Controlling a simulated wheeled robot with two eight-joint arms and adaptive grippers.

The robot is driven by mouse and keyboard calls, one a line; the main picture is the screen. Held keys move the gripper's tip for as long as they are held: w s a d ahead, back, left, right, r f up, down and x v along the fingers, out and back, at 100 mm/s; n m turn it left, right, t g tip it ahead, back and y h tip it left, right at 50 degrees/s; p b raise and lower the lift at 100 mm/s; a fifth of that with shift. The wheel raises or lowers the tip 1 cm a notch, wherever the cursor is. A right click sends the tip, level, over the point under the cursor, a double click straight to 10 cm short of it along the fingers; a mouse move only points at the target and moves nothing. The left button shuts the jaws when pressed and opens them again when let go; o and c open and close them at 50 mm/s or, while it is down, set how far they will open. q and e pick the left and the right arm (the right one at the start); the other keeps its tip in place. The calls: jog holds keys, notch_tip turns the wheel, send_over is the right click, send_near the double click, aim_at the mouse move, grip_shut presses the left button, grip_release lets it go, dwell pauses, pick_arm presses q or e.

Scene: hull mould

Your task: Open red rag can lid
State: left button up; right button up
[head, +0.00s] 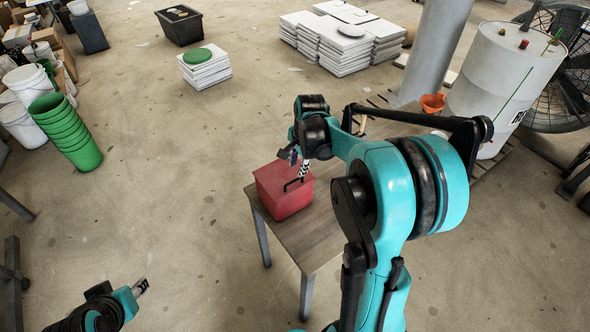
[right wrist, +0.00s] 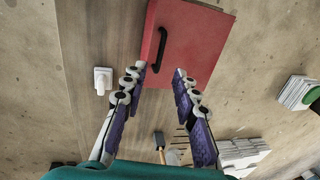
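The red rag can (head: 283,193) is a red box on a small wooden table, and its lid looks shut. A black bar handle (head: 296,183) stands on the lid. In the right wrist view the red lid (right wrist: 192,42) fills the top middle, with the black handle (right wrist: 160,50) near its left edge. My right gripper (head: 296,160) is just above the can. In the right wrist view its two fingers (right wrist: 158,75) are spread apart with nothing between them, and the handle lies just ahead of the left fingertip. My left gripper (head: 140,287) is low at the left, far from the can; its finger opening is unclear.
The wooden table (head: 312,238) has bare room in front of the can. A white object (right wrist: 103,80) lies on the table left of the can in the right wrist view. A grey column (head: 436,50) and a white tank (head: 500,75) stand behind at right.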

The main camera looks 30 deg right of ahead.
jog(key=b, duration=0.2)
send_over(295, 187)
notch_tip(295, 187, down, 7)
jog(key=shift+f, duration=0.1)
grip_shut()
